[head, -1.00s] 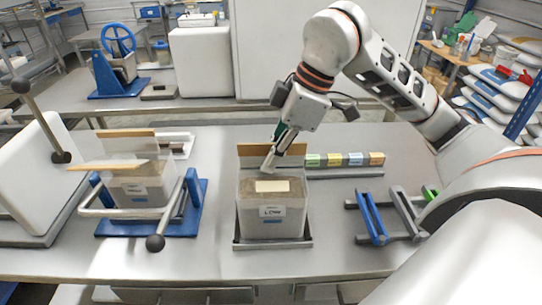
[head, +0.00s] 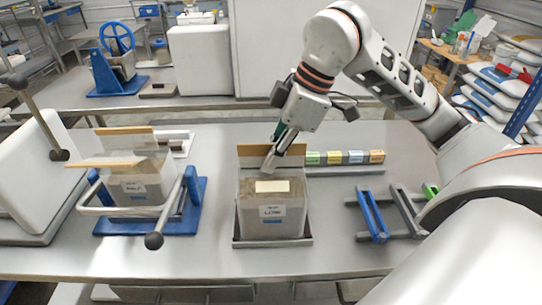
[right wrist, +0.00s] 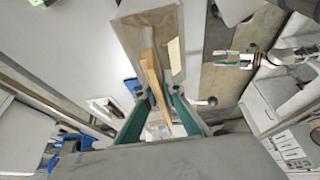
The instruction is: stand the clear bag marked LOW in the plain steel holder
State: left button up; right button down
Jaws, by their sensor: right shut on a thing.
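A clear bag (head: 285,222) with grey-brown fill and a white label stands upright at the middle of the bench in the head view. The label seems to read LOW, but the print is small. A flat steel holder (head: 250,242) with a low rim lies under it; whether the bag's base is fully seated is unclear. My right gripper (head: 270,165) is shut on the bag's upper part, by its tan board. In the right wrist view the bag (right wrist: 130,32) shows beyond the fingers. What seems to be my left gripper (right wrist: 228,60) shows small there, its jaws unclear.
Left of it, another clear bag (head: 140,188) stands in a blue frame (head: 190,205) with a ball-ended bar. A row of coloured blocks (head: 345,158) sits behind right. A blue-and-grey rail stand (head: 372,218) is at right. Bench between is clear.

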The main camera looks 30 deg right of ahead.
jog(key=shift+f, duration=0.1)
jog(key=c, duration=2.1)
grip_release()
jog(key=shift+f, duration=0.1)
jog(key=v, duration=1.2)
